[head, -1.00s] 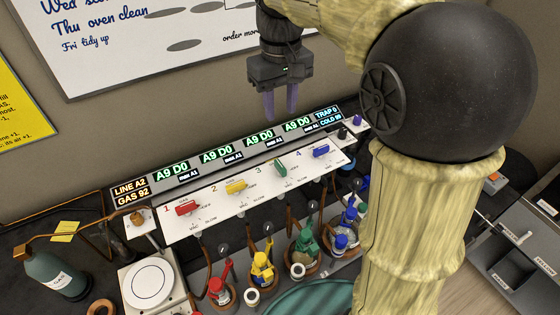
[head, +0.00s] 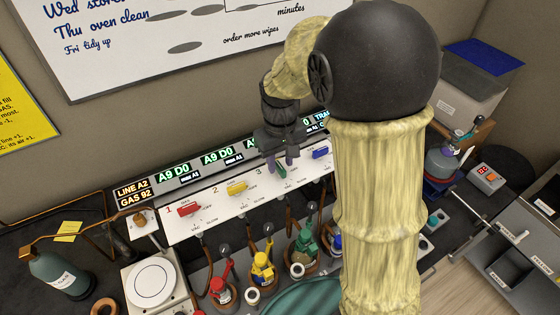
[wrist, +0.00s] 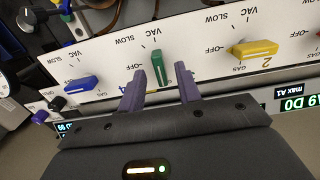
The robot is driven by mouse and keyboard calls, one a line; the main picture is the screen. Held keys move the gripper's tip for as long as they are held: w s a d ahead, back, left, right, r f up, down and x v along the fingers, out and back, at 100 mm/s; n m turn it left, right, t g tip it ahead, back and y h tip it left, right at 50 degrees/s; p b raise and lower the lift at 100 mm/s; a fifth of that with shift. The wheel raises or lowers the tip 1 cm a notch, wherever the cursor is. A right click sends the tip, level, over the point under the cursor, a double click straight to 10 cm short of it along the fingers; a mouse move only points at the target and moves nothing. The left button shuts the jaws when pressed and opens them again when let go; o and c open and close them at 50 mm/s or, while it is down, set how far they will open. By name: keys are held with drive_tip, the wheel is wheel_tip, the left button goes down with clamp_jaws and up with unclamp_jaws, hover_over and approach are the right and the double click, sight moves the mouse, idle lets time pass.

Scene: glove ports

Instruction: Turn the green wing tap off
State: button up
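The green wing tap (wrist: 158,66) is on the sloped white panel (wrist: 100,58). In the wrist view its handle stands upright in the picture, crosswise to its OFF mark, with VAC printed beyond its far end. In the head view the green tap (head: 281,173) is partly hidden by my fingers. My gripper (wrist: 159,70) is open, with one purple finger on each side of the green handle and a gap on both sides. It also shows in the head view (head: 279,163). I cannot tell whether the fingertips reach down to the handle's depth.
The yellow tap (wrist: 253,48) and blue tap (wrist: 82,84) flank the green one; the red tap (head: 189,209) is further left. Lit displays (head: 215,157) run behind the panel. Tubes and coloured flasks (head: 262,268) stand in front.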

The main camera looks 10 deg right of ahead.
drive_tip(key=shift+f, duration=0.75)
clamp_jaws()
